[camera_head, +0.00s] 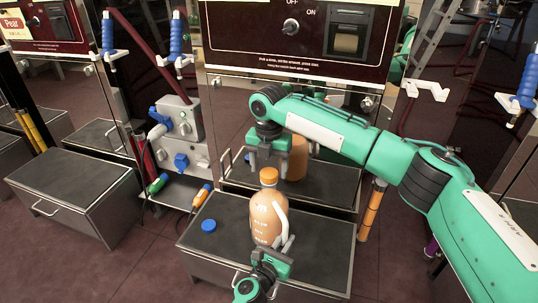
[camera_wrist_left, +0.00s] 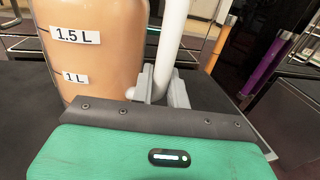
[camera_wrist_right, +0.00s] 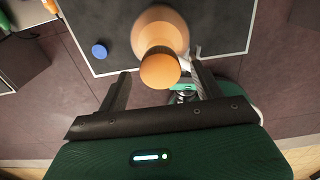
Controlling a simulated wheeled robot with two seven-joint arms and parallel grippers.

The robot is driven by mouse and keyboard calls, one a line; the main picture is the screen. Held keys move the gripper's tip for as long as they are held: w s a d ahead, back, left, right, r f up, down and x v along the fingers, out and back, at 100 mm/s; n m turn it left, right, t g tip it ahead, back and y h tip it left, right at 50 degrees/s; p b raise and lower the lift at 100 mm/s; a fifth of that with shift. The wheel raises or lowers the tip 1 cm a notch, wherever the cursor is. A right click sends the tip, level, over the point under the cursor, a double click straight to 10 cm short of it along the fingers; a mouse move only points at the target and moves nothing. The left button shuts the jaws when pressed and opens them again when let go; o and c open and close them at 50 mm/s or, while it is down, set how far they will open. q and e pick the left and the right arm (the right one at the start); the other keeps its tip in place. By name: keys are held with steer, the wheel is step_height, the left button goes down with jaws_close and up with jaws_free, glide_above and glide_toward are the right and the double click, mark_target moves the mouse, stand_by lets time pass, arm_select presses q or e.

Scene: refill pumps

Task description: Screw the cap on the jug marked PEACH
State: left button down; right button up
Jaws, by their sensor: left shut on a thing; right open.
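The peach-coloured jug (camera_head: 268,215) stands upright on the dark bench top, with white volume labels and a white side handle (camera_wrist_left: 172,40). No PEACH marking is readable. An orange cap (camera_head: 268,174) sits on its neck; how tightly cannot be told. It also shows in the right wrist view (camera_wrist_right: 160,71). My left gripper (camera_head: 272,258) is shut on the white handle, low at the jug's front. My right gripper (camera_head: 268,155) is open just above the cap, pointing down, fingers apart on either side and not visibly touching it.
A blue cap (camera_head: 208,226) lies on the bench (camera_head: 200,262), left of the jug. The machine front (camera_head: 300,50) rises behind. The bench's left part is otherwise clear.

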steer(key=shift+f, duration=0.6)
steer(key=c, duration=1.1)
